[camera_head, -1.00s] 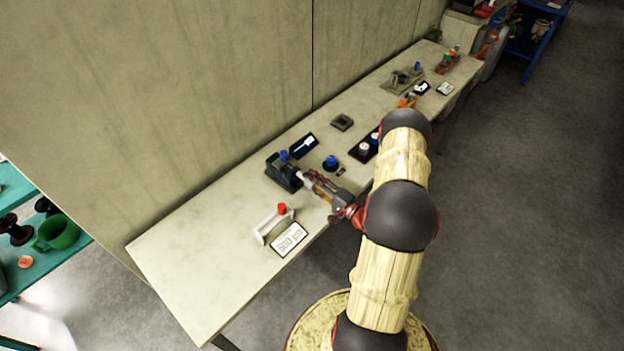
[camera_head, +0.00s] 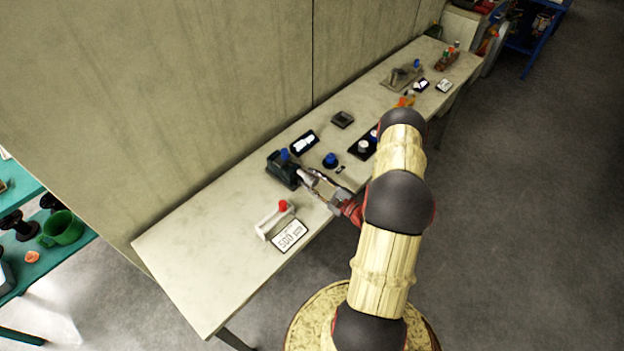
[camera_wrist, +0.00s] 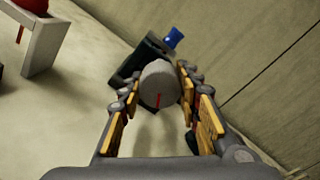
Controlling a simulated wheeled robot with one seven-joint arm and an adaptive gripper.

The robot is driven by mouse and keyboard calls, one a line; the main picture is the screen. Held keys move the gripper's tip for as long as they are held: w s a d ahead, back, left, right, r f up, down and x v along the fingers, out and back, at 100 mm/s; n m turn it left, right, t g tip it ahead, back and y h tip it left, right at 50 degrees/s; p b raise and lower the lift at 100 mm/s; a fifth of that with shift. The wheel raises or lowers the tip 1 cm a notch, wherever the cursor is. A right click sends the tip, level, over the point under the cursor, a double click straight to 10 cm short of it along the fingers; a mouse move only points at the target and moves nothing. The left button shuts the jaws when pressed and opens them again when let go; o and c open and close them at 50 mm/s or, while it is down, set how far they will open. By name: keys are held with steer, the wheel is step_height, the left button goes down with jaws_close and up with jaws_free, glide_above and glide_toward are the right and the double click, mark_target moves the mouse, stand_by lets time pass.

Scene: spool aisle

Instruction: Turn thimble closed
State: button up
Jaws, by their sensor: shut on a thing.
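The thimble (camera_wrist: 160,84) is a grey cylinder with a red line on its end face, seen nearly end-on in the wrist view. It sticks out of a dark block with a blue knob (camera_wrist: 172,38) on top. In the head view the dark block (camera_head: 283,170) sits near the back of the bench. My gripper (camera_wrist: 157,80) is shut on the thimble, one finger on each side. In the head view my gripper (camera_head: 318,185) reaches in from the right, and the thimble is small and partly hidden by the fingers.
A white bracket with a red knob (camera_head: 283,205) and a display card (camera_head: 289,236) stand left of my gripper. A blue knob (camera_head: 330,160), a dark tray (camera_head: 304,142) and a small square block (camera_head: 342,119) lie further along the bench. The wall rises behind it.

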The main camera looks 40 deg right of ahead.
steer(key=shift+f+m, duration=0.1)
steer(key=shift+m, duration=0.2)
steer(key=o, duration=1.1)
steer(key=shift+o, duration=0.3)
steer(key=s, duration=0.8)
steer(key=s+d, duration=0.1)
steer(key=s, duration=0.3)
